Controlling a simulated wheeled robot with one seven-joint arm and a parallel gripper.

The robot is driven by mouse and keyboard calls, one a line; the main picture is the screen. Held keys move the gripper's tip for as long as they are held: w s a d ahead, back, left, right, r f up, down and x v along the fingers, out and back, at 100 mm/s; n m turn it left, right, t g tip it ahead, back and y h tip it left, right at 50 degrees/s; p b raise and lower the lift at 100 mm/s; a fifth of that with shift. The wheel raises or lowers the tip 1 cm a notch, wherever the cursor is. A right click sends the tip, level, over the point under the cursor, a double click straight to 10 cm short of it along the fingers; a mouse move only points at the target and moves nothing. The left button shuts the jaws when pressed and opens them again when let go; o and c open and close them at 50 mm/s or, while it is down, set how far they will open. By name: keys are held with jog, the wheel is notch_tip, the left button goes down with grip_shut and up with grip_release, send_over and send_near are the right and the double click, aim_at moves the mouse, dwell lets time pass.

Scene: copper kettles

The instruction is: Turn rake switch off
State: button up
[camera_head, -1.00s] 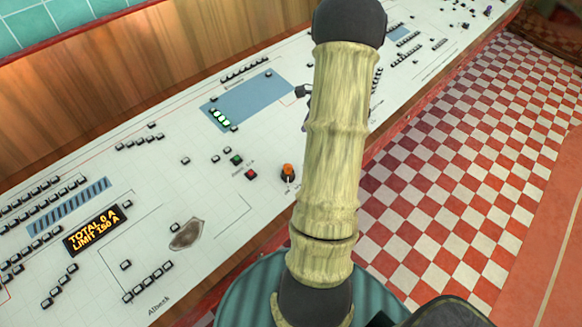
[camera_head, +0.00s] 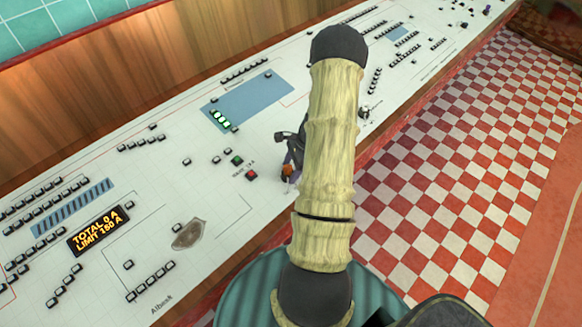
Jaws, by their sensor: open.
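A small orange-topped knob (camera_head: 287,170) stands at the front edge of the white panel, partly covered by my arm. It may be the rake switch, but its label is too small to read and I cannot tell its setting. My gripper (camera_head: 291,152) is just behind and above this knob, mostly hidden by my bamboo-like arm. Its visible dark part is open, and I cannot tell whether it touches the knob. A green button (camera_head: 237,160) and a red button (camera_head: 251,175) sit left of the knob.
The white panel (camera_head: 215,200) carries many small black switches and a lit display (camera_head: 99,230) reading "TOTAL 0 A, LIMIT 150 A". A wooden back wall (camera_head: 150,70) rises behind. The checkered floor (camera_head: 450,180) is clear.

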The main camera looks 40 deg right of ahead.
jog(key=shift+c, duration=0.5)
jog(key=c, duration=0.9)
jog(key=shift+n, duration=0.5)
jog(key=shift+w+d+n+g, duration=0.15)
jog(key=shift+n+g, duration=0.3)
jog(key=shift+n, duration=0.5)
jog(key=shift+w+a+n+g, duration=0.1)
jog(key=shift+n+g, duration=0.35)
jog(key=shift+n, duration=0.5)
jog(key=shift+w+n+g, duration=0.2)
jog(key=shift+n+g, duration=0.5)
jog(key=shift+n, duration=1.1)
jog(key=shift+n+b, duration=0.3)
jog(key=o, duration=1)
